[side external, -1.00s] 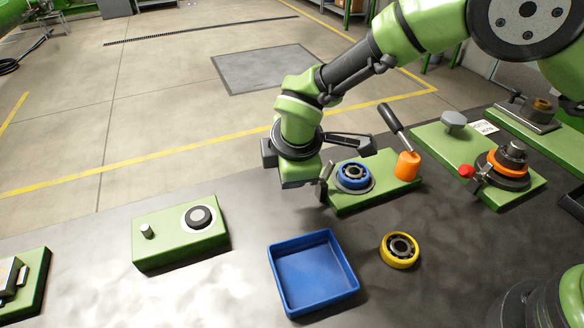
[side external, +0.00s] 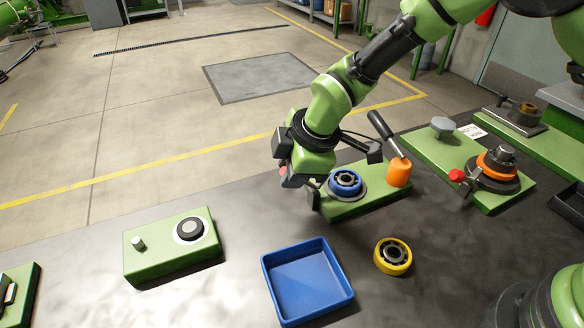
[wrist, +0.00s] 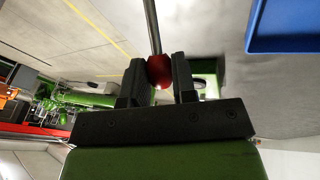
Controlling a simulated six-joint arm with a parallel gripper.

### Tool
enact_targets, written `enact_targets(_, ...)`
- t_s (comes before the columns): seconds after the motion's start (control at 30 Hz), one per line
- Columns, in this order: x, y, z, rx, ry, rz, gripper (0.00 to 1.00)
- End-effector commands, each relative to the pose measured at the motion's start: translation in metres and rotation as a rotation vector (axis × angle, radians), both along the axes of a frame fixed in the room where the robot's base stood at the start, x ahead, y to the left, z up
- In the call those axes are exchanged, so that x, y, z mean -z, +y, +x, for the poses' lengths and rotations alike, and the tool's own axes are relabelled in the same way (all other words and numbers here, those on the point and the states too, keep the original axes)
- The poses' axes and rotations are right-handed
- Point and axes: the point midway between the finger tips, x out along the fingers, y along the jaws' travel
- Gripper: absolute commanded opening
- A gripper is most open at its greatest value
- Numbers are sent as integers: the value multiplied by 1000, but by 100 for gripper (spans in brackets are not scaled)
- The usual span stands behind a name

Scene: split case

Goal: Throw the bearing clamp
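The bearing clamp's red ball knob (wrist: 159,72) sits between the two fingers of my gripper (wrist: 162,80) in the wrist view, touching both. A thin metal rod (wrist: 153,25) runs from the knob to the top of that view. In the side view my gripper (side external: 288,176) is tilted at the left end of a green fixture block (side external: 345,206), with a bit of red at its fingertips. A blue bearing (side external: 345,183) sits in that block. The clamp's base (side external: 313,194) shows as a dark post at the block's left edge; most of the lever is hidden behind my gripper.
An orange cylinder (side external: 398,174) with a black-handled lever stands beside the blue bearing. A blue tray (side external: 306,280) and a yellow bearing (side external: 393,256) lie in front. A green block with a round part (side external: 172,246) is at left.

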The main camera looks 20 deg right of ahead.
Motion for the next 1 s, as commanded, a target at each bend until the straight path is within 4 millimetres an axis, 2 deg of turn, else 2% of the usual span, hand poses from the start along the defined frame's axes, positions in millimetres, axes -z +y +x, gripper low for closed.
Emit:
enact_targets(0.03, 0, 0, -1, 0, 5, -1, 34)
enact_targets(0.1, 0, 0, -1, 1, 4, -1, 51)
enact_targets(0.47, -4, -1, -1, 1, 1, 0, 51)
enact_targets(1.0, -85, -17, -29, 1, -1, 1, 51)
